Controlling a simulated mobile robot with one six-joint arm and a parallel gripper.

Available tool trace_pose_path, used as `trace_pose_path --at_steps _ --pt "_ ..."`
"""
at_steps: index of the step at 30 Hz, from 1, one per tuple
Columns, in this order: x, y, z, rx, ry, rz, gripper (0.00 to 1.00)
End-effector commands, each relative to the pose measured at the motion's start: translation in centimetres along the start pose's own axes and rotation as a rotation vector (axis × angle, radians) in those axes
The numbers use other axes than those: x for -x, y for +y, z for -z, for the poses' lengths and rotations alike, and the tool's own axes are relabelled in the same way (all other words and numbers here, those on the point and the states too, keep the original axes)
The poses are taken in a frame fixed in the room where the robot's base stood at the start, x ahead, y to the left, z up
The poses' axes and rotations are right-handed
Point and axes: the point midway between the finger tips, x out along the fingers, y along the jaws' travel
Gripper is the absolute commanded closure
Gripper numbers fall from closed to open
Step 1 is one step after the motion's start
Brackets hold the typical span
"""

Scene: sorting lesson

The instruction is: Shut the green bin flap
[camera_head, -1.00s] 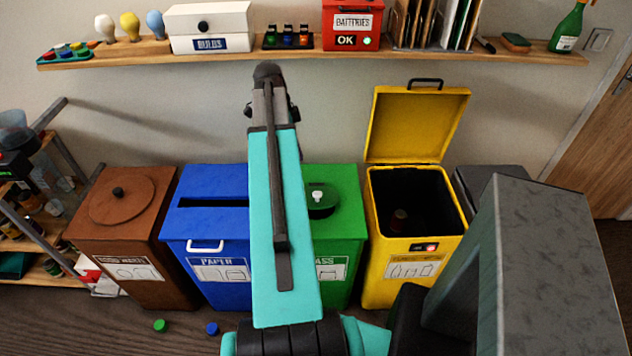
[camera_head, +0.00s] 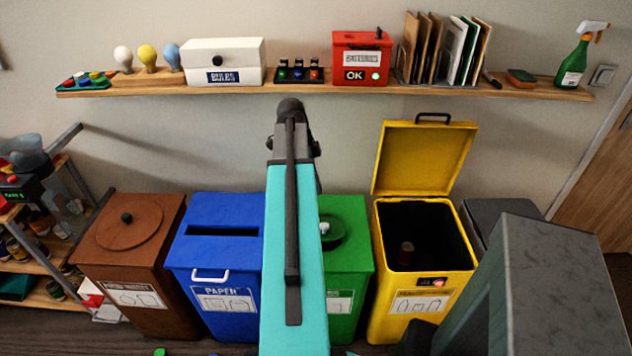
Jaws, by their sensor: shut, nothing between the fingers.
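The green bin (camera_head: 352,262) stands between the blue and yellow bins, and my teal arm covers its left part. On its top is a round dark green flap area (camera_head: 334,236) with a small pale knob (camera_head: 324,228) at its left. Part of this round area is hidden by my arm, and I cannot tell how far the flap stands open. My arm runs up the middle of the picture to a dark joint in front of the wall. No gripper fingers show.
The yellow bin (camera_head: 452,272) has its lid raised, with a bottle inside. The blue paper bin (camera_head: 190,258) and brown bin (camera_head: 158,280) stand left. A wall shelf (camera_head: 150,83) carries a white box (camera_head: 225,50), red battery box (camera_head: 361,68) and spray bottle (camera_head: 573,64).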

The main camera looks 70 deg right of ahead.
Motion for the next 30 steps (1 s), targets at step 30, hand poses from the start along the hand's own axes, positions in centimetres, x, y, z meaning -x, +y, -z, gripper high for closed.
trace_pose_path --at_steps 30 --pt "-9.6 0.5 -0.5 0.001 0.0 -0.002 1.0"
